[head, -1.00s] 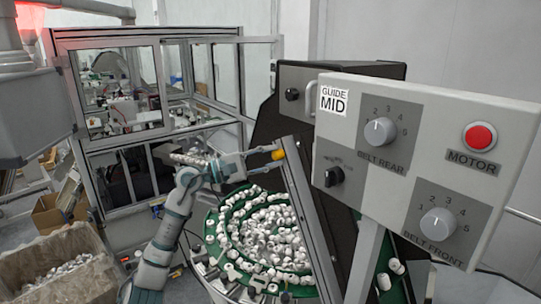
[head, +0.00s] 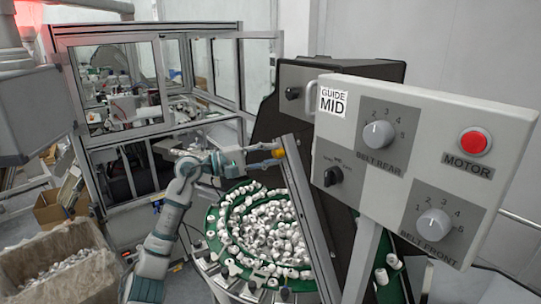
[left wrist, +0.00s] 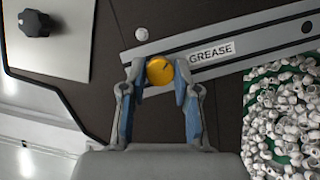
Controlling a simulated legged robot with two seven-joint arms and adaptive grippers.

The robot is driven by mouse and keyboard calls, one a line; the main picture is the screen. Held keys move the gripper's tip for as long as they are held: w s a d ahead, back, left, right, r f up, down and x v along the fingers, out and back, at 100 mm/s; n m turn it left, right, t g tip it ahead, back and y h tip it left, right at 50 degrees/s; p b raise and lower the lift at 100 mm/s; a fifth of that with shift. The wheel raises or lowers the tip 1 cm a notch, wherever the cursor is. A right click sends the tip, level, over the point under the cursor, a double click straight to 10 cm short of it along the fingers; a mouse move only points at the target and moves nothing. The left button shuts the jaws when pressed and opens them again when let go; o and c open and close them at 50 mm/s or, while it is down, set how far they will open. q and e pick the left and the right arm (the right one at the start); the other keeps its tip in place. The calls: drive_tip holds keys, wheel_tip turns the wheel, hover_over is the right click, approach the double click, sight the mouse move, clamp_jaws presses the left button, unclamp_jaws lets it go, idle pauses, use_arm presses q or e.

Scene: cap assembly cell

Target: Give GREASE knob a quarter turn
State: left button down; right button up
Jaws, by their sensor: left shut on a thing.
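The GREASE knob is a round yellow knob on a grey metal rail, and it shows in the left wrist view (left wrist: 160,70) with a dark pointer line towards its upper right. The white GREASE label (left wrist: 211,53) is on the rail to its right. In the head view the knob (head: 278,153) is a small yellow spot at the rail's upper end. My left gripper (left wrist: 158,80) is shut on the knob, one finger on each side. In the head view this gripper (head: 263,157) reaches the knob from the left. My right gripper is not in view.
A green-ringed bowl (head: 211,221) full of white caps lies below the gripper. A grey control panel (head: 400,165) with dials and a red MOTOR button (head: 475,141) stands at the right. A framed glass cabinet (head: 150,130) stands behind at the left.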

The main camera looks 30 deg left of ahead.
use_arm(q)
drive_tip(key=c, duration=1)
unclamp_jaws()
drive_tip(key=shift+f, duration=0.35)
drive_tip(key=shift+o, duration=0.8)
drive_tip(key=shift+w+a+r, duration=0.1)
drive_tip(key=shift+w+a, duration=0.05)
drive_tip(key=v, duration=1.2)
drive_tip(key=shift+a+f, duration=0.15)
drive_tip(key=shift+f, duration=0.1)
